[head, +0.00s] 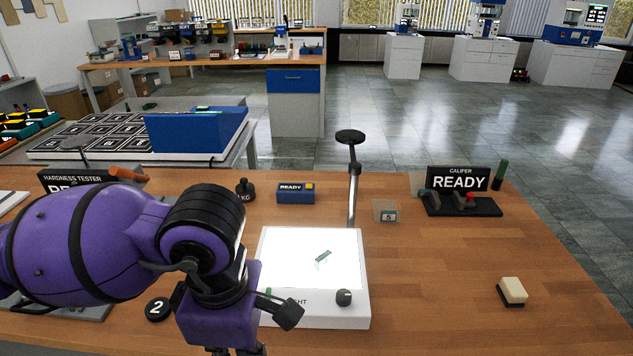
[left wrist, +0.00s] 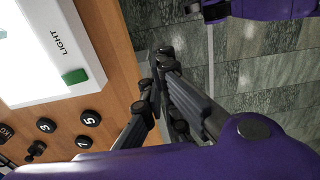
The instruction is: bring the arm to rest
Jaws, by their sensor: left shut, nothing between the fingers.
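My left arm (head: 90,240) is purple with black bands and reaches in from the left over the near side of the bench. In the head view its gripper (head: 238,350) is mostly cut off by the bottom edge. The left wrist view shows the gripper (left wrist: 152,88) with its black fingers together and empty, by the bench's front edge. At the top of that view, a purple and black part, apparently my right arm with its gripper (left wrist: 210,10), is cut off; its finger state is unclear.
A white light box (head: 350,318) with a small piece (head: 323,256) on its lit top stands close beside the left arm. Weights, a caliper stand (head: 460,205), a blue READY box (head: 295,195) and a beige block (head: 512,292) stand around. The bench's right side is largely clear.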

